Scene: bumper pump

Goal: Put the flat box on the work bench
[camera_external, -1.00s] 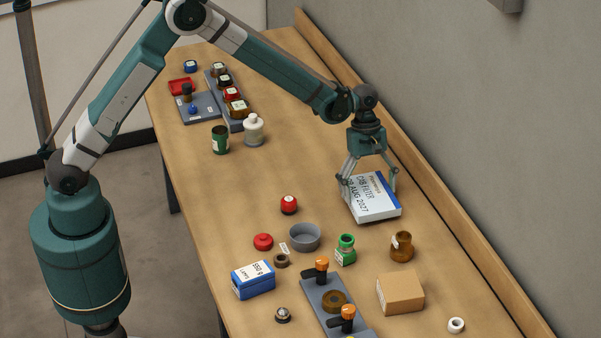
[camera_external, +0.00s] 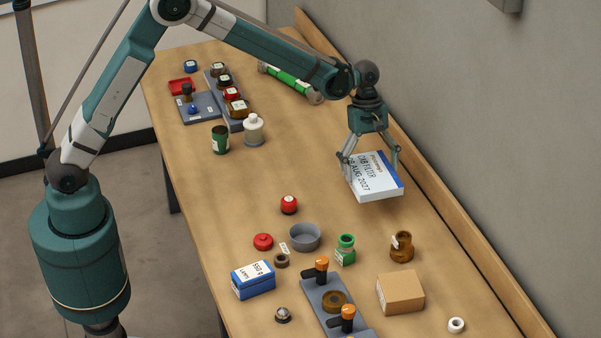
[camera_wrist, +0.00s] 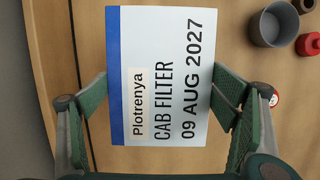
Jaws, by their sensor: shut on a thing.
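The flat box (camera_external: 374,178) is white with a blue edge and the print "CAB FILTER" and "09 AUG 2027". My gripper (camera_external: 371,160) is shut on it, with one finger at each side. In the wrist view the flat box (camera_wrist: 165,75) lies between the two green finger pads of my gripper (camera_wrist: 160,103). The box looks tilted, and it appears to be held a little above the work bench (camera_external: 190,175), at the bench's right side near the wall.
Below the box stand a brown jar (camera_external: 402,247), a green bottle (camera_external: 345,250), a grey bowl (camera_external: 304,237) and a cardboard box (camera_external: 400,292). A green and white cylinder (camera_external: 288,80) lies behind my forearm. The bench's middle left is clear.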

